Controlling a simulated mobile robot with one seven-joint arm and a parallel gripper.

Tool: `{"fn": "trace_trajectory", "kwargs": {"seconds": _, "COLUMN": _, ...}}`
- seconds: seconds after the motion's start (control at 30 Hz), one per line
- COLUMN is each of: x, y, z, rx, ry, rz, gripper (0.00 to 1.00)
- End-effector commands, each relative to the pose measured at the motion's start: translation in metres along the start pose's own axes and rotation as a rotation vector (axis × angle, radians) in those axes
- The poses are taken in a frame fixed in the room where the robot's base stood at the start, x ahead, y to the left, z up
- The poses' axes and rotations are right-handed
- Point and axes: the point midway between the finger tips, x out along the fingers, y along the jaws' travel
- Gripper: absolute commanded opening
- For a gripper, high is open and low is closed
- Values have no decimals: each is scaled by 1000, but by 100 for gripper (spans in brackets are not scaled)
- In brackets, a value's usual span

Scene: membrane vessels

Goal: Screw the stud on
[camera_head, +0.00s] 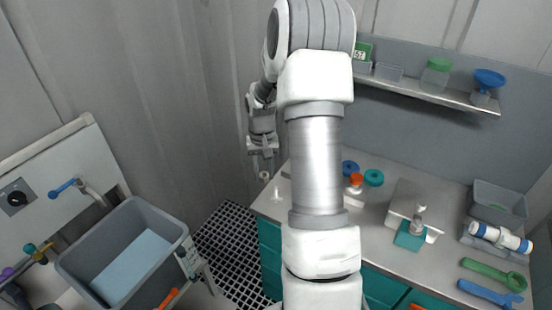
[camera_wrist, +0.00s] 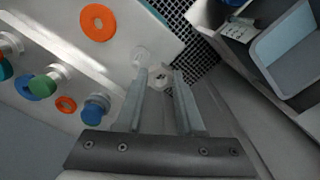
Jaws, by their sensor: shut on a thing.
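In the head view the piece is a small light spot (camera_head: 264,175) under the fingers. Its threads and lower end are hidden. A pale round fitting (camera_wrist: 141,57) shows just beyond the left finger; I cannot tell whether the stud touches it.
The bench (camera_head: 385,240) carries coloured rings, a grey block and green and blue wrenches (camera_head: 490,272). A shelf (camera_head: 425,90) is above it. A grey tub (camera_head: 125,210) stands at left, with a black floor grate (camera_head: 228,240) between.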

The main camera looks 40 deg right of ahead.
Motion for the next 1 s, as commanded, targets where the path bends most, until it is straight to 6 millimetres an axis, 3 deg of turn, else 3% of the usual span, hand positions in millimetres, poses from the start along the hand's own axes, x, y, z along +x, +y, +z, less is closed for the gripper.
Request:
{"fn": "trace_trajectory", "kwargs": {"seconds": 0.1, "x": -8, "y": 28, "z": -9, "rx": 68, "ry": 0, "rz": -1, "gripper": 0}}
{"fn": "trace_trajectory", "kwargs": {"seconds": 0.23, "x": -9, "y": 40, "z": -12, "rx": 95, "ry": -1, "rz": 0, "gripper": 0}}
{"fn": "trace_trajectory", "kwargs": {"seconds": 1.0, "x": 22, "y": 40, "z": -12, "rx": 96, "ry": 0, "rz": -1, "gripper": 0}}
